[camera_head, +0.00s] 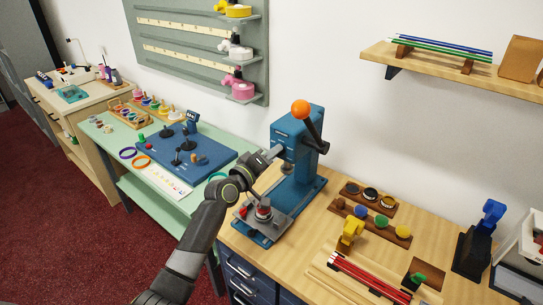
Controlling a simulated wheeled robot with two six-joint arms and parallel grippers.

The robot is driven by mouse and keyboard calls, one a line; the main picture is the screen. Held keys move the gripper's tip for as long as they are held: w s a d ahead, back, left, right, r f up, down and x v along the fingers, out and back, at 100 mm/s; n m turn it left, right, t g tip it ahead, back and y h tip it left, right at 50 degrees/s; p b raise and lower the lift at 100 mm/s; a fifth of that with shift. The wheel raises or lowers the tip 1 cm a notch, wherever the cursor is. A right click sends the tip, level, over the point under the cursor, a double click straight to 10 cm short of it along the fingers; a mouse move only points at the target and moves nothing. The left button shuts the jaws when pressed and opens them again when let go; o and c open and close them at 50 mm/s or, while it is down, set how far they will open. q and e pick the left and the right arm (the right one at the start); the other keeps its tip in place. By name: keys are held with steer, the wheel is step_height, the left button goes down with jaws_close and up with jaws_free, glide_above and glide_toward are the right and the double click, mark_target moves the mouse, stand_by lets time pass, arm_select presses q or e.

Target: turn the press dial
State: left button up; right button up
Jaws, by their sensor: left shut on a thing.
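The blue press (309,172) stands at the left end of the wooden counter, upright on its blue base. It has a dark lever with an orange ball (300,109) at its top, and a small red and grey piece (263,209) sits on its lower plate. My left gripper (273,153) reaches up to the left face of the press head and is shut on the press dial there. The dial itself is mostly hidden by the fingers, so its setting cannot be read. My right gripper is out of view.
Wooden holders with coloured round pieces (362,213) and a tray with red and white rods (371,276) lie right of the press. A green table (153,195) with a blue board (190,156) stands to the left. A shelf (470,72) hangs above right.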

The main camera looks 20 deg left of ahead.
arm_select(q)
steer(key=shift+d+m+b, duration=0.15)
steer(key=shift+m+b, duration=4.8)
steer(key=shift+m, duration=0.75)
steer(key=o, duration=1)
steer(key=shift+r, duration=0.1)
steer(key=shift+c, duration=0.2)
steer(key=shift+s, duration=0.1)
